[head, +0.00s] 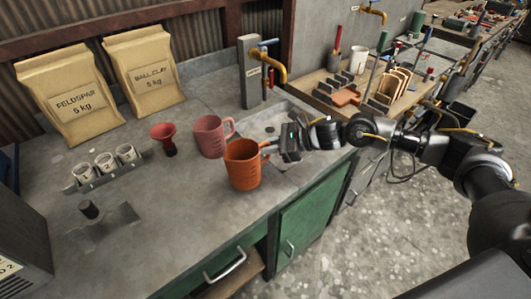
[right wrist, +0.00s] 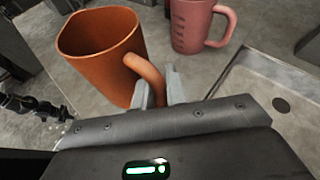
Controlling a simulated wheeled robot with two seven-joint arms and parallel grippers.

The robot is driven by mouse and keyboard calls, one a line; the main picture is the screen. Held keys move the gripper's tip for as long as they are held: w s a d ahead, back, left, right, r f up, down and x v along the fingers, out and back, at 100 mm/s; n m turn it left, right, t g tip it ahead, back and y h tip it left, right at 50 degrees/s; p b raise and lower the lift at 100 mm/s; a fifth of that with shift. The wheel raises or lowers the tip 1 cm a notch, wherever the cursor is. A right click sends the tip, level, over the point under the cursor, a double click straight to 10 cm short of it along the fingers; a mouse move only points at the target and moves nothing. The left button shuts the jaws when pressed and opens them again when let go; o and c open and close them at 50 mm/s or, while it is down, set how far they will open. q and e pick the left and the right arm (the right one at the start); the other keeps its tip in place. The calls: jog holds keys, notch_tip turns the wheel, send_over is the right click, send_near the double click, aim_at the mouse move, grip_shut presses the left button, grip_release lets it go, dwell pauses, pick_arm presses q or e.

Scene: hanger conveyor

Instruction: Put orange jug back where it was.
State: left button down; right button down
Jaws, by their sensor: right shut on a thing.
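The orange jug (head: 243,168) is upright at the front of the grey counter, left of the sink; I cannot tell whether its base touches the counter. My right gripper (head: 272,150) comes in from the right and is shut on the jug's handle. In the right wrist view the orange jug (right wrist: 100,50) fills the upper left, and the gripper's fingers (right wrist: 160,92) close around the lower part of its handle. A pink jug (head: 211,136) stands just behind the orange one, its handle to the right. My left gripper is not in view.
A red funnel (head: 163,139) and a rack with numbered cups (head: 105,165) stand to the left. A tap (head: 275,65) rises behind the sink (head: 270,122). Bare counter (head: 170,210) lies left of the orange jug.

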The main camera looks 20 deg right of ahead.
notch_tip(320, 180, down, 3)
jog(key=shift+w+f+p, duration=0.1)
jog(key=shift+p, duration=0.2)
jog(key=shift+f, duration=0.15)
jog(key=c, duration=1.4)
grip_release()
